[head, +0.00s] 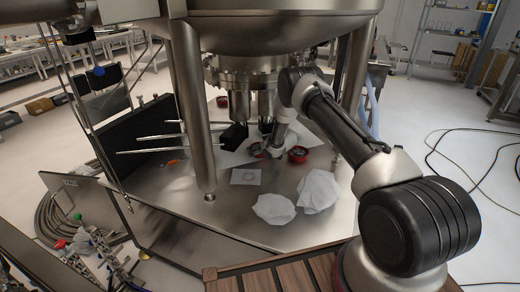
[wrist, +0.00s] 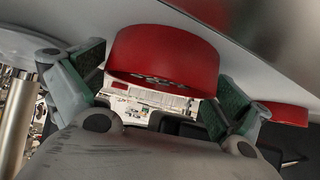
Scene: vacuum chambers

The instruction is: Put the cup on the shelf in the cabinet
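A red cup (wrist: 165,55) fills the gap between the fingers of my gripper (wrist: 160,85) in the wrist view. The green-padded fingers are wide apart, with the cup's sides close to both. Whether the pads press on it, I cannot tell. In the head view my gripper (head: 272,146) is low over the metal platform under the chamber. A small red thing (head: 256,149) shows at its left and a red, dark-mouthed vessel (head: 297,154) at its right. Another red piece (wrist: 285,113) shows beyond the right finger in the wrist view. I cannot make out a cabinet shelf.
The metal platform (head: 220,215) carries two crumpled white wraps (head: 274,208) (head: 318,190) and a white sheet (head: 248,176). A thick steel leg (head: 192,110) stands left of my arm. The chamber (head: 270,25) hangs overhead. Cables lie on the floor at right.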

